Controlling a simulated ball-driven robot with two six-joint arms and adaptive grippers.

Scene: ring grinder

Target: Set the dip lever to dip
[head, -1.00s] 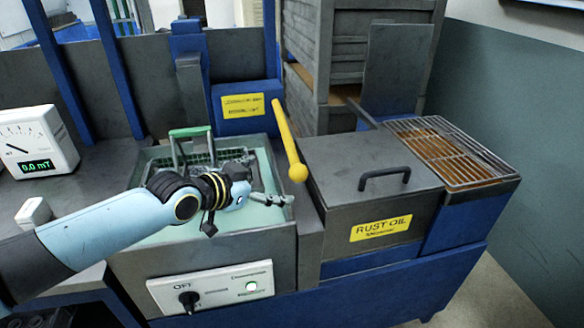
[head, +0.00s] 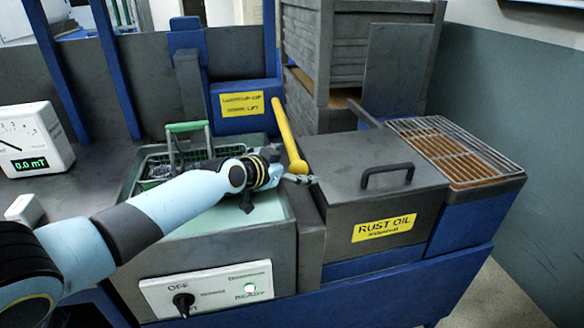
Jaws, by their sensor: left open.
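The yellow dip lever (head: 287,135) slants down from the blue lift housing (head: 246,106) and ends in a round yellow knob. My left arm reaches in from the left across the tank (head: 270,208). My left gripper (head: 314,181) is open, just below the lever's knob at the tank's right edge. I cannot tell whether it touches the knob. A basket with a green handle (head: 187,127) is in the tank, partly hidden behind my arm. My right gripper is out of view.
A closed rust oil box (head: 350,205) with a black handle stands right of the lever. A wire rack (head: 450,150) is beyond it. A control panel (head: 207,290) with a knob and lit lamp is on the front. A meter (head: 35,140) stands at left.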

